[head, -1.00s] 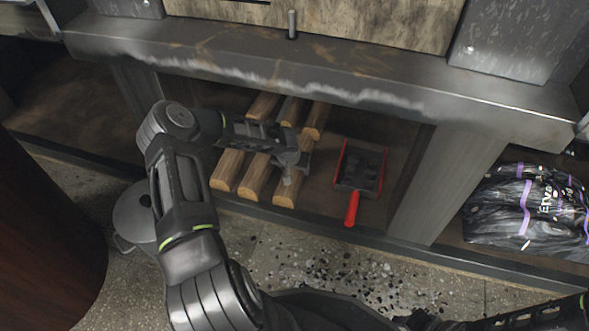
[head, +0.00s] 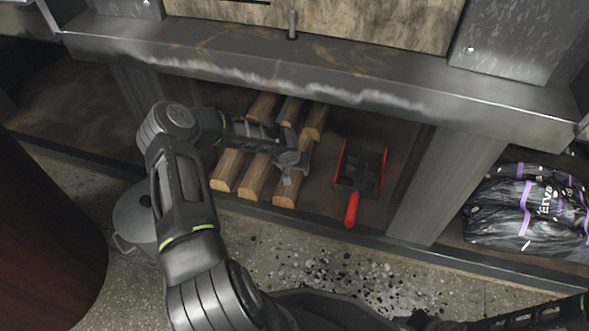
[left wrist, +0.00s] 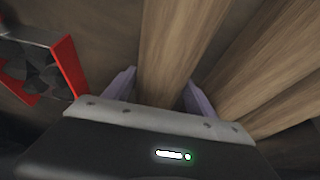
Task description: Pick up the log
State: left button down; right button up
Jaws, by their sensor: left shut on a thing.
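Several split wooden logs lie side by side on the shelf under the grill counter in the head view. My left gripper (head: 290,168) reaches in from the left over them, at the rightmost log (head: 286,190). In the left wrist view, that log (left wrist: 172,50) runs between the two purple-grey fingers, one on each side, and the gripper is shut on it. The log still looks level with its neighbours. Part of it is hidden by my gripper. My right gripper is not visible.
A red-handled dustpan (head: 352,205) with dark pieces lies just right of the logs. Neighbouring logs (head: 228,170) lie close on the left. The counter edge (head: 330,80) overhangs the shelf. A post (head: 440,185) and a black bag (head: 530,212) stand farther right.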

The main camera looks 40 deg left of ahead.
aim_at(287, 196)
pick_arm(q)
jog(key=shift+r, duration=0.1)
jog(key=shift+w+r+p, duration=0.1)
jog(key=shift+r+p, duration=0.75)
jog(key=shift+r, duration=1.05)
jog(key=s+d, duration=0.3)
jog(key=s, duration=0.5)
jog(key=s+d, duration=0.3)
jog(key=s, duration=0.6)
jog(key=shift+d+f, duration=0.15)
jog(key=shift+f, duration=0.05)
